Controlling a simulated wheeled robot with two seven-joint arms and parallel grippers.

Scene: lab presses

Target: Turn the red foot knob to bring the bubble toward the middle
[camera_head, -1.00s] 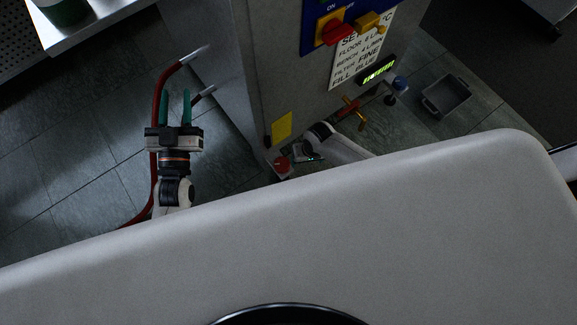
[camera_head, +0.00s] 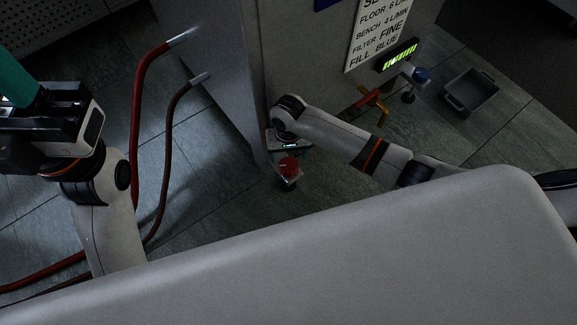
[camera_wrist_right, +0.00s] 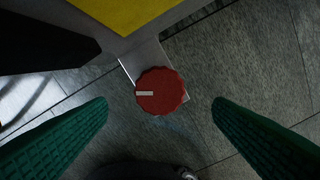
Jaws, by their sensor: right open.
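The red foot knob (camera_head: 288,166) sits low at the cabinet's near bottom corner, on a metal bracket. In the right wrist view the knob (camera_wrist_right: 160,91) is round and ribbed, with a white mark pointing left. My right gripper (camera_wrist_right: 160,112) is open, its green fingers on either side of the knob with clear gaps. In the head view the right gripper (camera_head: 290,148) is mostly hidden by its wrist. The level vial (camera_head: 399,55) glows yellow-green on the cabinet; a paler patch left of its middle may be the bubble. My left gripper (camera_head: 30,100) is cut off at the left edge.
The grey cabinet (camera_head: 225,70) carries a printed sign (camera_head: 380,30). A red-and-yellow valve (camera_head: 370,102) and a blue-topped foot (camera_head: 420,75) are to the right. A grey tray (camera_head: 471,92) lies on the floor. Two hoses (camera_head: 137,110) run at the left.

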